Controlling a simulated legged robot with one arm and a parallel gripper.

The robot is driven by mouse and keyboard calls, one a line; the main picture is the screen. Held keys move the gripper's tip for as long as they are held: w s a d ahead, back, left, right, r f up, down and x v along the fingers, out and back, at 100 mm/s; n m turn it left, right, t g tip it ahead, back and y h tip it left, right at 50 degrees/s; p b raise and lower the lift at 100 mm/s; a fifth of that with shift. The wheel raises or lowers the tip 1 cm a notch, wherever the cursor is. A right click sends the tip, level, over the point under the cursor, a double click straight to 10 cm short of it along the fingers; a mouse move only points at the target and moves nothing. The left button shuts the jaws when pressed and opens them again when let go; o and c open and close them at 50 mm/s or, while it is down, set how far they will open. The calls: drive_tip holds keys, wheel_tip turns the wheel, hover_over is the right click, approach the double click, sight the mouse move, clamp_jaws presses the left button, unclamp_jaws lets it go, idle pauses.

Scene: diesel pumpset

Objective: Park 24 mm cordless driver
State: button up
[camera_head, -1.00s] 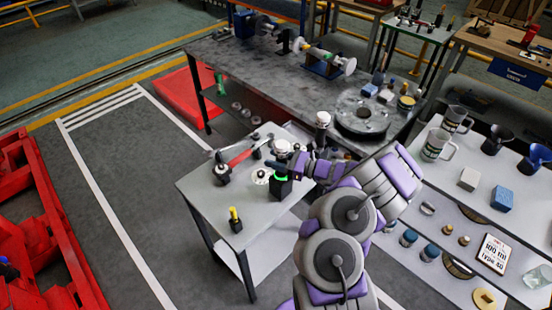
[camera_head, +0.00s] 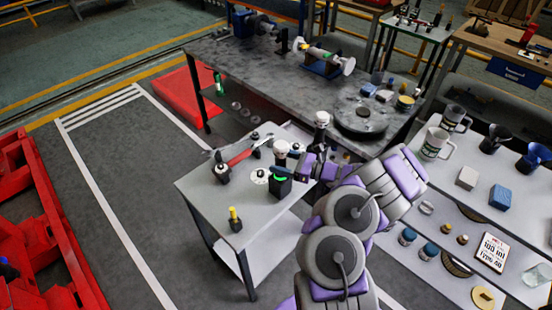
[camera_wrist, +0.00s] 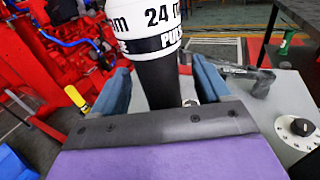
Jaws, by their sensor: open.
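The 24 mm driver (camera_wrist: 150,25) fills the top of the wrist view, with a white band lettered "24 m" and a black grip below. My gripper (camera_wrist: 160,80) is open; its two blue fingers stand on either side of the black grip, with a visible gap at the right finger. In the head view the white-topped driver (camera_head: 281,149) stands upright at a black holder with a green light (camera_head: 279,181) on the small grey table (camera_head: 205,195). My gripper (camera_head: 297,164) is just right of it. The driver's lower end is hidden.
A red-handled tool (camera_head: 239,157), a pale disc (camera_head: 260,176) and a yellow-topped item (camera_head: 234,216) are on the same table. Another white-topped tool (camera_head: 321,121) stands behind my gripper. The long grey bench (camera_head: 270,85) is behind; a shelf of mugs and jars is right.

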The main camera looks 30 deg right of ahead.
drive_tip(key=p+v, duration=0.2)
drive_tip(key=v, duration=1.2)
drive_tip(key=shift+s+d, duration=0.25)
drive_tip(key=shift+d, duration=0.1)
